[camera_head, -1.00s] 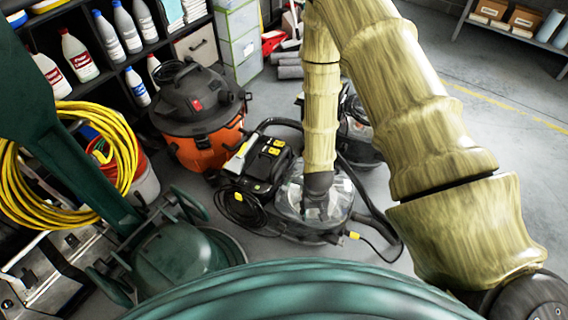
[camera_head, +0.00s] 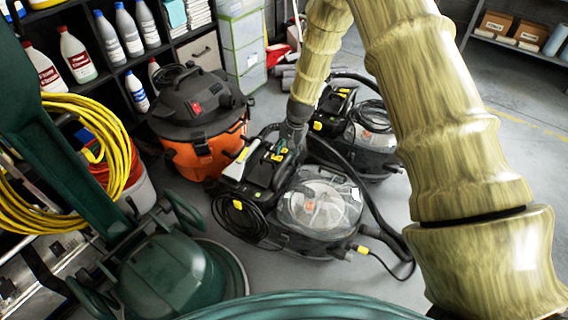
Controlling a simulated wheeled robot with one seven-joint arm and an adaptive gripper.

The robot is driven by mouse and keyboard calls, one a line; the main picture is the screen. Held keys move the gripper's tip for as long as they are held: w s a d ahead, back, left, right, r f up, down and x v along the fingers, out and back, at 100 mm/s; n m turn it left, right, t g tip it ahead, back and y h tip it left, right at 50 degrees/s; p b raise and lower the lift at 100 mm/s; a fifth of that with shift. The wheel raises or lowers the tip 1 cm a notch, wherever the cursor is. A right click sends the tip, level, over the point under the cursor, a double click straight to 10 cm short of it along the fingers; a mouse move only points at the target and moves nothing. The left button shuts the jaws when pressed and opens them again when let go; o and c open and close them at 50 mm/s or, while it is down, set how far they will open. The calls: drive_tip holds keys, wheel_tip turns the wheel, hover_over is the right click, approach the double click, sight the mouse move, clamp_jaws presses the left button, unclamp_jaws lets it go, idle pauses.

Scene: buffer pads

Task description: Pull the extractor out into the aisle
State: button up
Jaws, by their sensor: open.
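An extractor (camera_head: 316,203) with a black body, a clear domed tank and yellow clips stands on the grey floor in the middle. Its dark rear part with the handle (camera_head: 256,165) lies toward the orange vacuum. A second, similar machine (camera_head: 372,133) stands just behind it to the right, partly hidden by my arm. My gripper (camera_head: 284,148) is open at the end of the tan-sleeved arm, over the rear part of the nearer extractor. Its fingers blend into the dark parts there, so I cannot tell whether they touch the handle.
An orange and black shop vacuum (camera_head: 200,120) stands close on the left. A green floor machine (camera_head: 170,270) is at the lower left, by a coiled yellow hose (camera_head: 110,150). A black hose and cord trail right of the extractor. Open floor (camera_head: 515,150) lies to the right.

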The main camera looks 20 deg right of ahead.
sight(284, 163)
drive_tip(key=f, duration=0.4)
drive_tip(key=w+a+f, duration=0.1)
drive_tip(key=f, duration=0.1)
drive_tip(key=shift+f+b, duration=0.3)
clamp_jaws()
